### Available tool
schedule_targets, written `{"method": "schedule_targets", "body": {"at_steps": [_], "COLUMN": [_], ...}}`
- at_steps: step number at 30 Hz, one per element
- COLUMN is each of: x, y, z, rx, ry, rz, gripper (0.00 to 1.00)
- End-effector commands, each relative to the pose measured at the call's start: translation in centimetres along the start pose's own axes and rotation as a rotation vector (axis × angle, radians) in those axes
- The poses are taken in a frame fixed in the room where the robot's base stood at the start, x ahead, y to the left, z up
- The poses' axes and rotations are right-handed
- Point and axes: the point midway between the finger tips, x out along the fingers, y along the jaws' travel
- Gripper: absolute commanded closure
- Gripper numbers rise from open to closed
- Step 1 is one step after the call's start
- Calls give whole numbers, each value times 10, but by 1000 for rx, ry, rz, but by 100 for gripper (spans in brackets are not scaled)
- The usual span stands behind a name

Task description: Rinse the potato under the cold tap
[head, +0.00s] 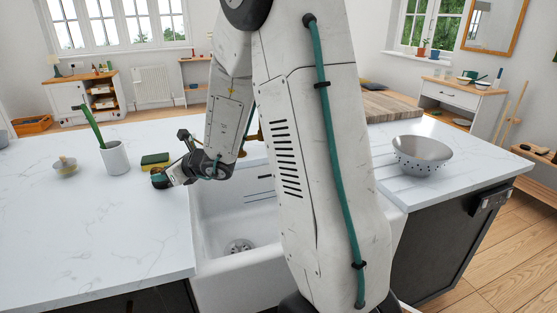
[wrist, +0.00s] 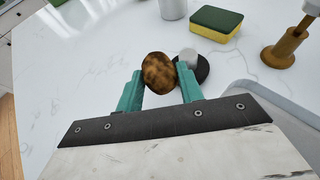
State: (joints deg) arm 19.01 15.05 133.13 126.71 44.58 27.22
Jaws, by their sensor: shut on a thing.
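The potato (wrist: 158,73) is brown and mottled. In the wrist view it sits between the two teal fingertips of my gripper (wrist: 160,84), which is shut on it. In the head view my gripper (head: 160,179) is low over the white counter, left of the sink (head: 218,225); whether the potato touches the counter is unclear. A brass tap base (wrist: 284,48) with a pale upper part shows at the right of the wrist view. In the head view my arm hides most of the tap. The sink has a drain (head: 239,246) in its floor.
A green and yellow sponge (wrist: 216,23) and a dark disc with a grey knob (wrist: 202,70) lie near the potato. A white cup (head: 115,159) holds a green-handled tool. A small lidded dish (head: 65,166) stands left. A colander (head: 422,154) stands right of the sink.

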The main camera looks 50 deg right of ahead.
Motion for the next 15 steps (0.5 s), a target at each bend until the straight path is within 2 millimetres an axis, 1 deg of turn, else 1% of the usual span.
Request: {"method": "schedule_targets", "body": {"at_steps": [1,2,3,5,6,8,9,10,13,14,15], "x": [-22,-35,-52,-78,-97,-125,-145,-160,-209,-223,-241], "y": [-19,-26,-35,-46,-52,-60,-64,-67,-70,-70,-68], "z": [6,9,10,11,10,7,4,1,-11,-15,-21], "rx": [-8,-13,-19,-29,-35,-46,-51,-56,-72,-76,-82], "ry": [-5,-5,-5,-4,-3,-3,-2,-2,-1,-1,-2], "rz": [3,15,32,59,76,103,120,132,174,186,200], "gripper": [88,92,92,92,92,92,92,92,92,92,92]}}
